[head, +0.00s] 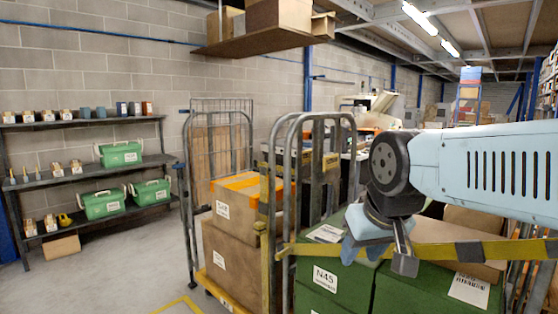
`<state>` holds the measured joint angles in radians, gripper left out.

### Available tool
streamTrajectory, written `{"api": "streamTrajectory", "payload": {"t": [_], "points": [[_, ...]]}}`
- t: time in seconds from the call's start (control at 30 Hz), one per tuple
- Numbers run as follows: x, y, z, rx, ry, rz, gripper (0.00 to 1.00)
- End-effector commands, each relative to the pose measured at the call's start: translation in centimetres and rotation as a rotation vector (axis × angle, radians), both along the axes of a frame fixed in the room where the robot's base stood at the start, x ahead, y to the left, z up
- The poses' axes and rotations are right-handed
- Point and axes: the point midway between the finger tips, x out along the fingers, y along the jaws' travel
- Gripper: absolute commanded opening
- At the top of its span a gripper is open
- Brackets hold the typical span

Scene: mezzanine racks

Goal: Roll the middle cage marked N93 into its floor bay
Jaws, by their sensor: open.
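A roll cage (322,128) with grey tube frame stands right of centre, loaded with green boxes (325,290). A label on the front green box appears to read N45; I cannot find a readable N93. A second cage (187,190) to its left holds brown cartons (237,250), the upper one with orange tape. My gripper (379,258) hangs open over the green boxes, close to a yellow-and-black strap (440,251). I cannot tell whether it touches the strap. Yellow floor marking (178,303) shows at the bottom, left of the cages; its full outline is cut off.
A dark shelf rack (90,122) with green cases (118,153) and small items stands along the left block wall. A wooden ledge (255,43) with cartons hangs above. Clear floor lies between rack and cages. More stock and racking crowd the right side.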

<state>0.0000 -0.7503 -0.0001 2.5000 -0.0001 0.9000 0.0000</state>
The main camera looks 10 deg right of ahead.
Motion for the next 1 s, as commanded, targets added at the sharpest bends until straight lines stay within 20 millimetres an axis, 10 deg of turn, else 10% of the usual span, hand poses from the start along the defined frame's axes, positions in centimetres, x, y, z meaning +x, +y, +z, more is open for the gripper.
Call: {"api": "streamTrajectory", "payload": {"t": [0.43, 1.0], "points": [[2.8, -1.4, 1.0, 0.001, 0.036, -0.071, 0.57], [20.4, -6.5, 2.4, -0.147, 0.081, -0.512, 0.57]]}}
